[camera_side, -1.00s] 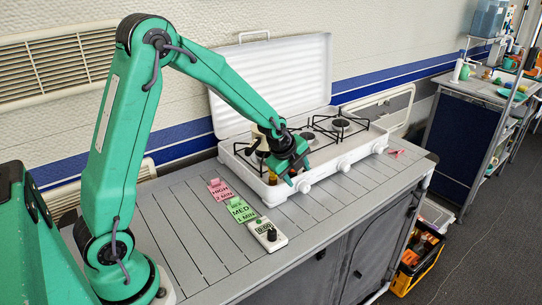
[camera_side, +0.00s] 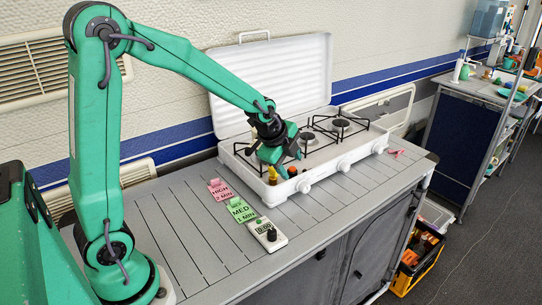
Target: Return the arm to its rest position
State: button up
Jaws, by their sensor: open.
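My green arm (camera_side: 185,75) reaches from the left over the counter. My gripper (camera_side: 274,155) is over the left front of the white camping stove (camera_side: 357,150), close to its front edge. It is open, though its fingertips are small and partly dark in this view. A small yellow and red-brown item (camera_side: 272,175) shows just below the gripper at the stove's front; I cannot tell whether they touch. A stove knob (camera_side: 303,185) is just to the right. The left burner is mostly hidden behind my gripper.
The stove's raised white lid (camera_side: 275,75) stands behind. On the counter (camera_side: 190,240) lie a pink HIGH card (camera_side: 220,190), a green MED card (camera_side: 241,211) and a white timer (camera_side: 267,233). A small pink item (camera_side: 396,152) is at the right. The counter's left part is clear.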

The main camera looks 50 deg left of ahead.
jog(key=s+d+r+n, duration=0.1)
jog(key=s+r+n, duration=0.2)
jog(key=s+n, duration=0.2)
jog(key=s+d+r+n, duration=0.2)
jog(key=s+n, duration=0.3)
jog(key=s, duration=0.5)
jog(key=s+d+r+n, duration=0.1)
jog(key=s+r+n, duration=0.4)
jog(key=s, duration=0.3)
jog(key=shift+d+h, duration=0.15)
jog(key=shift+h, duration=0.15)
jog(key=shift+r, duration=0.1)
jog(key=shift+c, duration=0.3)
